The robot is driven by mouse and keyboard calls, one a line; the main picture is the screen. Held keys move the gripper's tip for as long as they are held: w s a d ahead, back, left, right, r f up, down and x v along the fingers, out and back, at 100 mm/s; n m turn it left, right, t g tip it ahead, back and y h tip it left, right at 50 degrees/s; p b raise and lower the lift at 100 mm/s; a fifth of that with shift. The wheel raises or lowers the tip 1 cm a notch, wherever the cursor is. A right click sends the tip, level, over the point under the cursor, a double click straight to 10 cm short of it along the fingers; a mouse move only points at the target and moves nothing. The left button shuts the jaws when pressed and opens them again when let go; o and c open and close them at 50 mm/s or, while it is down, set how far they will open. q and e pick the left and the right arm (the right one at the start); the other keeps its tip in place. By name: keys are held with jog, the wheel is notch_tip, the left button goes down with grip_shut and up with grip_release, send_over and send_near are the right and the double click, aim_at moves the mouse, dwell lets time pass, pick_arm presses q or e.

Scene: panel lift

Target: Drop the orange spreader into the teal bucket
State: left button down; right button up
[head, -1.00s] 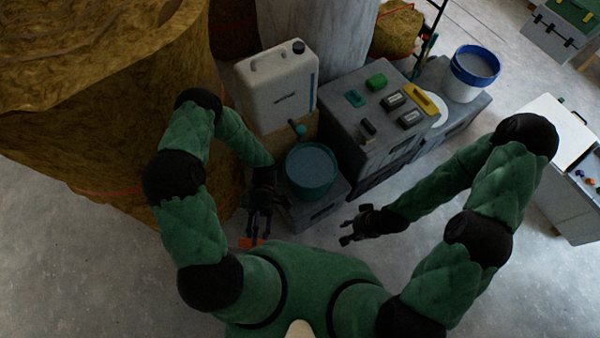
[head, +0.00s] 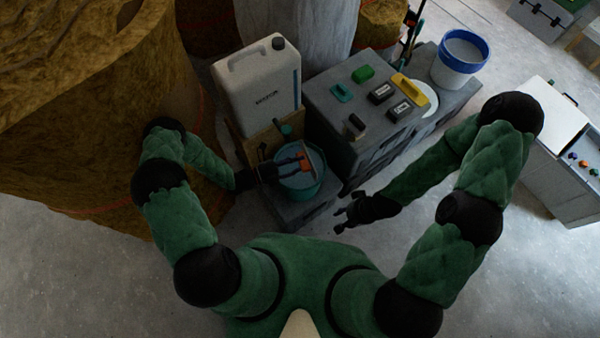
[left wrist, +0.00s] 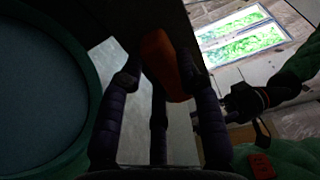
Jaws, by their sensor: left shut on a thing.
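The orange spreader (head: 304,161) is in the fingers of my left gripper (head: 292,164), over the teal bucket (head: 300,195) in the head view. A thin pale edge runs beside its orange part. In the left wrist view the spreader's orange part (left wrist: 165,64) sits between the fingertips, and the bucket's rim (left wrist: 92,70) curves at the left. The left gripper is shut on the spreader. How high it is above the bucket is hard to tell. My right gripper (head: 346,212) is open and empty, right of and below the bucket in the head view.
The bucket stands on a low grey block (head: 300,214). A white jerrycan (head: 257,88) stands behind it. A grey bench (head: 335,125) with small coloured items is to its right. A blue-rimmed bucket (head: 460,64) is farther back. Open floor lies in front.

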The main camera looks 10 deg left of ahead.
pick_arm(q)
jog(key=w+a+f+n+t+y+b, duration=0.1)
jog(key=f+b, duration=0.1)
jog(key=f, duration=0.2)
jog(key=w+a+f+n+t+y+b, duration=0.1)
jog(key=w+a+f+b, duration=0.1)
jog(key=f, duration=0.3)
jog(key=shift+t, duration=0.4)
jog(key=shift+w, duration=0.1)
jog(key=c, duration=0.8)
grip_release()
jog(key=v, duration=1.2)
jog(key=shift+d, duration=0.1)
